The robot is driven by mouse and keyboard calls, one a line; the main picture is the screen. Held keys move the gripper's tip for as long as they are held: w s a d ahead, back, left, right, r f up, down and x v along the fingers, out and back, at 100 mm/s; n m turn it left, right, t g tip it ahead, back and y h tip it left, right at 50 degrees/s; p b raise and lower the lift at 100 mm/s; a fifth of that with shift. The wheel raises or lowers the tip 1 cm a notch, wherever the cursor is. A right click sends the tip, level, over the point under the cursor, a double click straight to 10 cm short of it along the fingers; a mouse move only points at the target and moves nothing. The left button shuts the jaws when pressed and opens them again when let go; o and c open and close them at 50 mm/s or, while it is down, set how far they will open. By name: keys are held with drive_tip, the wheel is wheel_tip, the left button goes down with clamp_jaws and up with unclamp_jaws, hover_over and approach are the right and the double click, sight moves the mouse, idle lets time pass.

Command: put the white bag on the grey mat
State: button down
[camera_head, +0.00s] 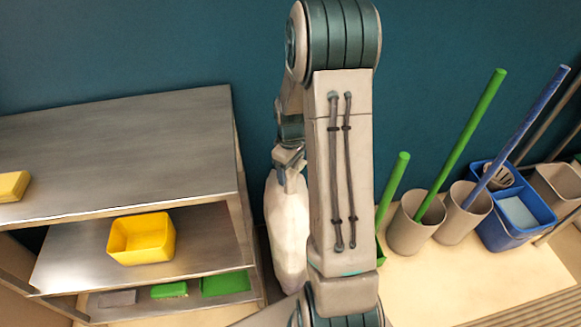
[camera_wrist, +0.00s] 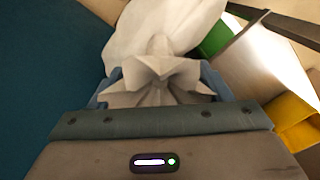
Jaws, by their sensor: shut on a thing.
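The white bag (camera_head: 287,235) hangs upright below my gripper (camera_head: 289,158) in the head view, between the metal shelf unit and my arm, which hides part of its right side. In the wrist view, my gripper (camera_wrist: 160,86) is shut on the gathered top of the white bag (camera_wrist: 165,38), with blue fingers on both sides. The bag's lower end is hard to judge, and I cannot tell whether it touches the floor. A small flat grey piece (camera_head: 117,298) lies on the bottom shelf; I cannot tell whether it is the grey mat.
The metal shelf unit (camera_head: 120,135) stands left of the bag, with a yellow tub (camera_head: 142,239) on its middle shelf and green items (camera_head: 226,284) below. Its top is mostly clear. Beige bins (camera_head: 406,228) with long handles and a blue bucket (camera_head: 512,222) stand right of my arm.

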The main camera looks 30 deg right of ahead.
drive_tip(key=shift+c, duration=0.8)
unclamp_jaws()
drive_tip(key=shift+f, duration=0.1)
wheel_tip(320, 180, up, 11)
drive_tip(key=shift+p, duration=1.05)
drive_tip(key=shift+a+r, duration=0.1)
drive_tip(key=shift+r, duration=0.55)
drive_tip(key=s+a+r+m+t, duration=0.1)
drive_tip(key=s+a+r+m, duration=0.2)
drive_tip(key=s+a, duration=0.3)
drive_tip(key=s+a+r+m, duration=0.3)
drive_tip(key=s+a+r, duration=0.2)
drive_tip(key=s, duration=0.7)
drive_tip(key=shift+s+a+t, duration=0.4)
drive_tip(key=shift+a, duration=0.55)
